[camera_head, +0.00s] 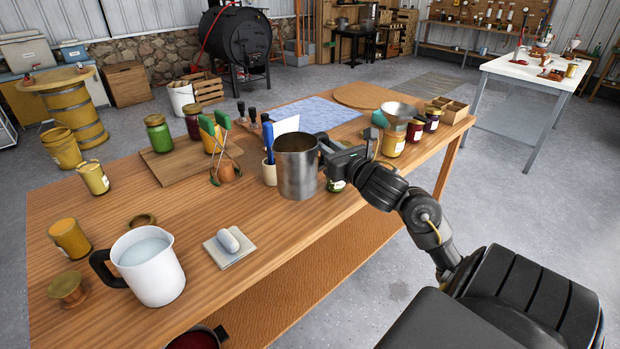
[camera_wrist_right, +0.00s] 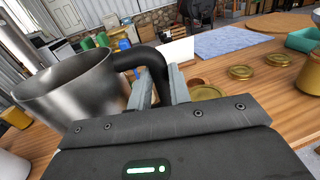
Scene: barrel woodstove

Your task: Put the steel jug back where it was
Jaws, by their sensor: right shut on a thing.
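The steel jug (camera_head: 297,172) is upright at the middle of the wooden table (camera_head: 200,285) in the head view. Its open rim and dark handle also show in the right wrist view, where the jug (camera_wrist_right: 75,90) is at the left. My right gripper (camera_head: 333,152) is shut on the jug's black handle (camera_wrist_right: 150,60), reaching in from the right. I cannot tell for sure whether the jug's base touches the table. My left gripper is not in view.
A blue-handled tool holder (camera_head: 269,172) stands close left of the jug. Jars and a funnel (camera_head: 398,113) stand behind at right. Bare tabletop lies in front of the jug.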

